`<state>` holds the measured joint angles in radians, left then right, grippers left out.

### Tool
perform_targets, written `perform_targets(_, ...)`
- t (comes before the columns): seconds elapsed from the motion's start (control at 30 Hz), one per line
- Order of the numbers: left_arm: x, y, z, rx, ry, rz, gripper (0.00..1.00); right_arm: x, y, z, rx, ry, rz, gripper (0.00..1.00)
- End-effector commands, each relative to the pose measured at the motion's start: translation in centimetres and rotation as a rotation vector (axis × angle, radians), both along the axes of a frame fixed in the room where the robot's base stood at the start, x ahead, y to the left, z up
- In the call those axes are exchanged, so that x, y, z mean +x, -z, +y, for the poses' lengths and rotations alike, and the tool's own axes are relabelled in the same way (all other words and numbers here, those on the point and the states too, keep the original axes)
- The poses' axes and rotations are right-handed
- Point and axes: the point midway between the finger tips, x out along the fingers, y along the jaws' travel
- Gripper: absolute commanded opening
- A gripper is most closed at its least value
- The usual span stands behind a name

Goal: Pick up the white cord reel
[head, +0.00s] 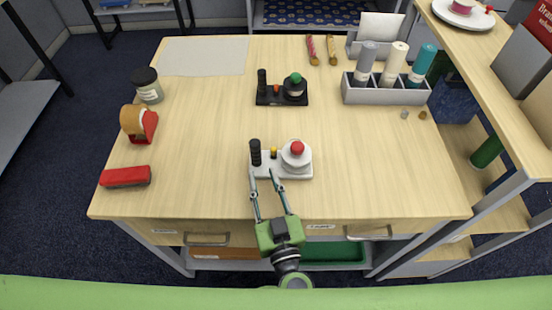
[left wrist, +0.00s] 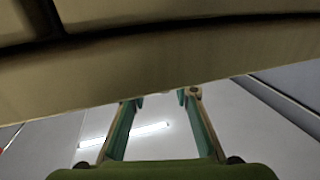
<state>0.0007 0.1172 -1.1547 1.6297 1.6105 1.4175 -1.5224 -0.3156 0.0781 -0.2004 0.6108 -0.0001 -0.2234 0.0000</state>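The white cord reel (head: 296,158) is near the front middle of the wooden table, a white round body with a red knob on a white base. A black upright handle (head: 255,153) stands at the base's left end, with a small yellow part between. My left gripper (head: 262,174) comes in from the front edge with its two fingers spread, tips at the base's front left. I cannot tell whether they touch it. In the left wrist view the fingers (left wrist: 163,98) are apart with nothing visible between them; the reel is not recognisable there. My right gripper is not in view.
A similar black device (head: 282,92) with a green knob stands behind. A grey holder (head: 386,92) with several bottles is at back right. A red stapler-like block (head: 125,176), tape dispenser (head: 140,124) and jar (head: 147,86) line the left. The table's front right is clear.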

Motion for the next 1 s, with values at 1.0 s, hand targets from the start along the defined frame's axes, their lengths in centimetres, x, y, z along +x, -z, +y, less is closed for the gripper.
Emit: perform_targets(1.0,5.6,-0.3,1.8,0.0,0.0,0.001,0.0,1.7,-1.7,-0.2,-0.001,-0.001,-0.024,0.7)
